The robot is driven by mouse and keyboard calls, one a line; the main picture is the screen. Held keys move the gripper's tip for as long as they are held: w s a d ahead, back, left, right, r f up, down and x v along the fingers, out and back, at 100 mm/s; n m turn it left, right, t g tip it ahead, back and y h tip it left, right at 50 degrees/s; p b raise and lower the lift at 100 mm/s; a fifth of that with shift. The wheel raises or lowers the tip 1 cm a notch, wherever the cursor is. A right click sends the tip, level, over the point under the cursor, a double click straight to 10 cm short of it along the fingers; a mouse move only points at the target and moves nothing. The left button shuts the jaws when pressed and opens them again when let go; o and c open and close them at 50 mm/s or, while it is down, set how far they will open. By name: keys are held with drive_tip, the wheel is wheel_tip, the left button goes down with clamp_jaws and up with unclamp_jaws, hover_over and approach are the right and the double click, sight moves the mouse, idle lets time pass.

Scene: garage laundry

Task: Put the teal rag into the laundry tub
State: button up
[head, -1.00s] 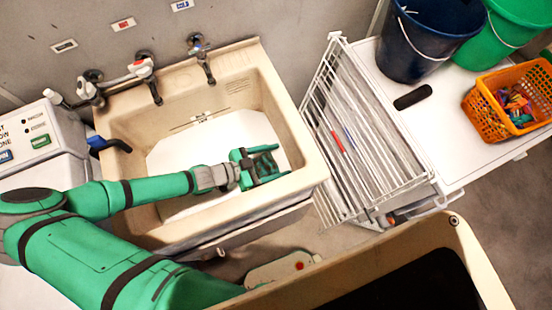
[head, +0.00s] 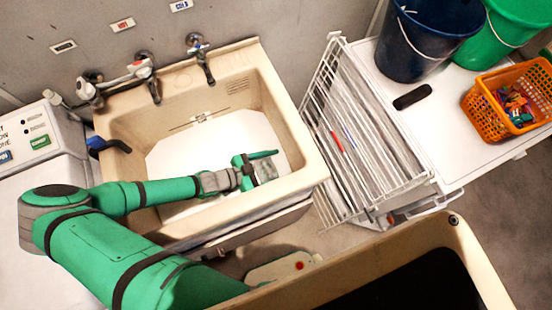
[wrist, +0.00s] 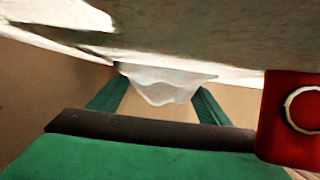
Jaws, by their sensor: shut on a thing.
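The beige laundry tub (head: 282,100) stands under the taps, with a white sheet-like area (head: 212,135) across its bottom. My gripper (head: 262,166) is low inside the tub, toward its right side, pointing right. It is shut on a thin, pale, cloth-like piece. In the wrist view, this pale cloth (wrist: 165,85) shows between the green fingers. A large pale, mottled surface (wrist: 200,35) fills the top of that view. I cannot make out a separate teal rag. Any teal of it near my gripper cannot be told from the green fingers.
A white wire rack (head: 340,135) stands right of the tub. Beyond it, a white cabinet top (head: 450,130) carries a dark blue bucket (head: 415,45), a green bucket (head: 505,30) and an orange basket (head: 475,110). A beige bin (head: 475,250) is in the foreground.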

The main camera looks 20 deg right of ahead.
drive_tip(key=shift+f, duration=0.25)
drive_tip(key=o, duration=1)
drive_tip(key=shift+o, duration=0.2)
drive_tip(key=shift+r, duration=0.25)
drive_tip(key=v, duration=1.2)
drive_tip(key=shift+r, duration=0.3)
